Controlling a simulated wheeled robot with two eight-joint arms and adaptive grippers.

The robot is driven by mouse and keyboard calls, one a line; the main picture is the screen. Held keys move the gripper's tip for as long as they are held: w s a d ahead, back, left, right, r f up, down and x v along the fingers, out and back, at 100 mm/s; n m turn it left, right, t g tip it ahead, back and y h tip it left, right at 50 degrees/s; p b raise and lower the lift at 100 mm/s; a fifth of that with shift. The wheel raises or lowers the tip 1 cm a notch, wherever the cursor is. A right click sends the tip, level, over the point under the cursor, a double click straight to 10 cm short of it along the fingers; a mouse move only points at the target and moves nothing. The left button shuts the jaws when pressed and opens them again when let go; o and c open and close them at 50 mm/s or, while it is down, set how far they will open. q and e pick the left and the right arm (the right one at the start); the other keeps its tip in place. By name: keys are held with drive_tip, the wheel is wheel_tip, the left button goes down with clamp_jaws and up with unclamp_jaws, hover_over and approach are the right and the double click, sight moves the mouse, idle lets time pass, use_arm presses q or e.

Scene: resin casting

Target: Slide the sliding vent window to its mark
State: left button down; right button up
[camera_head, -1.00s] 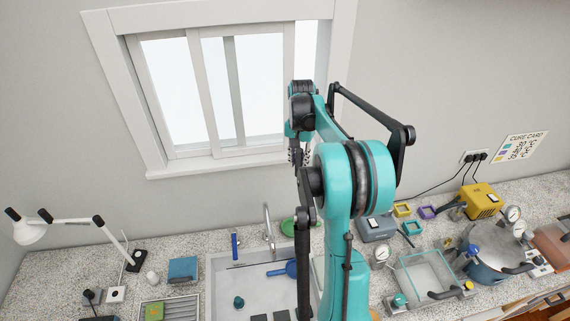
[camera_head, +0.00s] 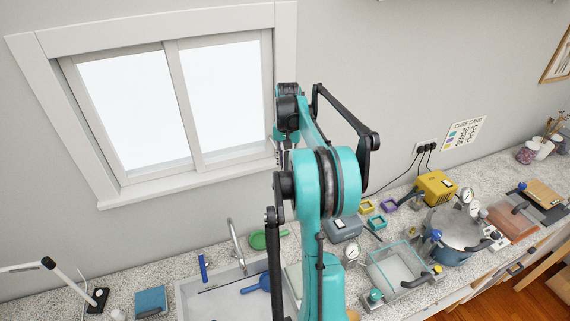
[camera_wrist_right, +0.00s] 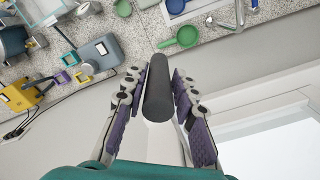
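The sliding vent window (camera_head: 222,98) is in the wall at upper left in the head view. Its two panes stand side by side, with an upright bar (camera_head: 183,103) between them. My right gripper (camera_head: 277,152) is at the window's lower right edge, partly hidden by my arm. In the right wrist view my right gripper (camera_wrist_right: 159,88) has its two fingers close on either side of a dark round handle (camera_wrist_right: 158,95). They appear shut on it. I cannot make out the mark. My left gripper is not in view.
The counter below holds a sink (camera_head: 230,290) with a tap (camera_head: 236,245), a green pan (camera_head: 264,240), a glass tank (camera_head: 396,270), a pressure pot (camera_head: 455,235) and a yellow box (camera_head: 436,187). The wall right of the window is clear up to the cure card (camera_head: 464,133).

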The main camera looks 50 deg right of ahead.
drive_tip(key=shift+o, duration=1.2)
drive_tip(key=shift+s+d+r, duration=0.1)
drive_tip(key=shift+s+d, duration=0.05)
drive_tip(key=shift+d, duration=0.1)
drive_tip(key=shift+s+d, duration=0.15)
wheel_tip(320, 180, up, 12)
drive_tip(key=shift+f, duration=0.1)
